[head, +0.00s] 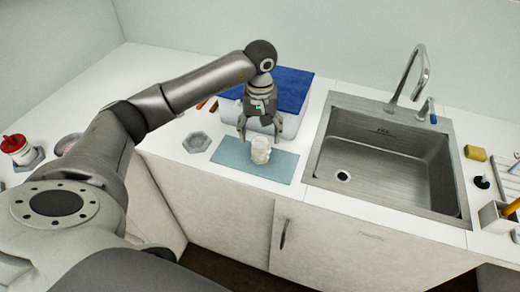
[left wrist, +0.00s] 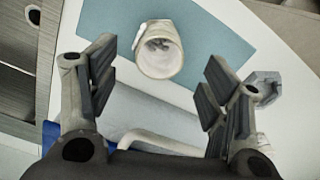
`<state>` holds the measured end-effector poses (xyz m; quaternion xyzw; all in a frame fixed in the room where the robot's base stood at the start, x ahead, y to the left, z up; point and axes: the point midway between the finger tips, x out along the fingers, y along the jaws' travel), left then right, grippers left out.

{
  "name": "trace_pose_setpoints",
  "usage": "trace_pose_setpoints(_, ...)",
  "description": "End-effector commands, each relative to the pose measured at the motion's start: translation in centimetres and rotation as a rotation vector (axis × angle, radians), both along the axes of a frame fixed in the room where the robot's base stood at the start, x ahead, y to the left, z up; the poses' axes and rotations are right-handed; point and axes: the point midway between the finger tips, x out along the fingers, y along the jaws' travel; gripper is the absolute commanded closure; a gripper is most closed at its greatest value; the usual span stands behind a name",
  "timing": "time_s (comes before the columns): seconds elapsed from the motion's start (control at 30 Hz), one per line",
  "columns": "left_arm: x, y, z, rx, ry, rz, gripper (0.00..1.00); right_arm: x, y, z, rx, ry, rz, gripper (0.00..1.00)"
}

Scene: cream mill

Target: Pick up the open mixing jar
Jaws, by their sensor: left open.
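The open mixing jar (head: 261,151) is a small, pale cream vessel on a blue-grey mat (head: 230,158) on the counter. In the left wrist view the jar (left wrist: 160,50) shows its round open mouth, with something greyish inside. My left gripper (head: 259,137) points down just above and behind the jar, with its fingers spread. In the left wrist view the fingers of the left gripper (left wrist: 160,78) stand apart to either side, with the jar ahead of the gap. Nothing is held. My right gripper is not in view.
A box with a blue top (head: 285,88) stands close behind my left gripper. A steel sink (head: 385,150) with a faucet (head: 412,75) is to the right. A grey hexagonal dish (head: 196,142) lies left of the mat. A red-capped container (head: 17,148) stands far left.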

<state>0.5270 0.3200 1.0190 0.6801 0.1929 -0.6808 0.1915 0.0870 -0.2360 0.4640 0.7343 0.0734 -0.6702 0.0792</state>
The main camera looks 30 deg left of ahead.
Motion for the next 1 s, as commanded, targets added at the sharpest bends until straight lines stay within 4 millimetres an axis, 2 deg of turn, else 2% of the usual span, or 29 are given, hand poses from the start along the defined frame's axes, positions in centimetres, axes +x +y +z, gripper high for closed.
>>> trace_pose_setpoints(0.23, -0.1, 0.0, -1.6, -0.002, 0.003, -0.001, 0.29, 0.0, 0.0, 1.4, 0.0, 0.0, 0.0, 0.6)
trace_pose_setpoints(0.5, 0.0, 0.0, -5.0, -0.004, 0.001, 0.0, 0.29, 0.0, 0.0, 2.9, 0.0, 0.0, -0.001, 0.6)
trace_pose_setpoints(0.8, 0.1, 0.0, -5.6, -0.002, -0.001, -0.001, 0.29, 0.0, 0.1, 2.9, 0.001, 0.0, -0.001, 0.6)
trace_pose_setpoints(1.0, 0.1, 0.0, -5.6, -0.002, -0.001, -0.001, 0.53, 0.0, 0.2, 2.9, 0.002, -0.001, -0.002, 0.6)
